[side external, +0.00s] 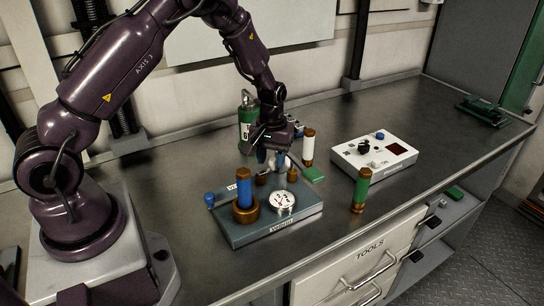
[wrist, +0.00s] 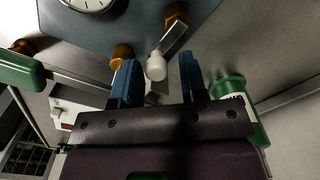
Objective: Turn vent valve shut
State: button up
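A grey-blue valve block (side external: 263,232) stands on the bench with a round white gauge (side external: 282,200), which also shows in the wrist view (wrist: 88,2). A blue-knobbed lever (side external: 211,198) is at its left end. In the wrist view, a metal lever with a white knob (wrist: 156,66) runs from a brass fitting (wrist: 176,14). I cannot read which valve is labelled vent. My gripper (side external: 275,162) is over the block's back side, pointing down. In the wrist view its blue fingers stand apart, one on each side of the white knob, with visible gaps.
A blue cylinder (side external: 244,186) stands in a brass socket on the block. A green bottle (side external: 247,125), a white cylinder (side external: 308,150) and a green cylinder (side external: 361,188) stand nearby. A white instrument box (side external: 372,158) is right. The bench's far right is mostly clear.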

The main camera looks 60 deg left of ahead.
jog(key=shift+w+d, duration=0.25)
jog(key=shift+d, duration=0.1)
jog(key=m, duration=0.1)
jog(key=d+m, duration=0.1)
jog(key=m, duration=0.1)
jog(key=shift+s+m, duration=0.1)
jog(key=shift+m, duration=0.2)
jog(key=m, duration=0.3)
jog(key=s+d+m, duration=0.1)
jog(key=shift+m, duration=0.3)
jog(key=m, duration=0.3)
jog(key=s+m, duration=0.1)
jog(key=shift+d, duration=0.3)
jog(key=m, duration=0.2)
jog(key=s+m, duration=0.1)
jog(key=m, duration=0.1)
jog(key=shift+s+d, duration=0.1)
jog(key=shift+s, duration=0.05)
notch_tip(320, 180, up, 13)
jog(key=m, duration=0.1)
jog(key=s+d+r+n+t, duration=0.1)
jog(key=s+d+r+n, duration=0.2)
jog(key=s, duration=0.4)
jog(key=s+d+r+n+t, duration=0.2)
jog(key=s+d+r+n, duration=0.1)
jog(key=s+r+n, duration=0.3)
jog(key=shift+s+d+r, duration=0.3)
jog(key=shift+s+r, duration=0.95)
jog(key=shift+s, duration=0.05)
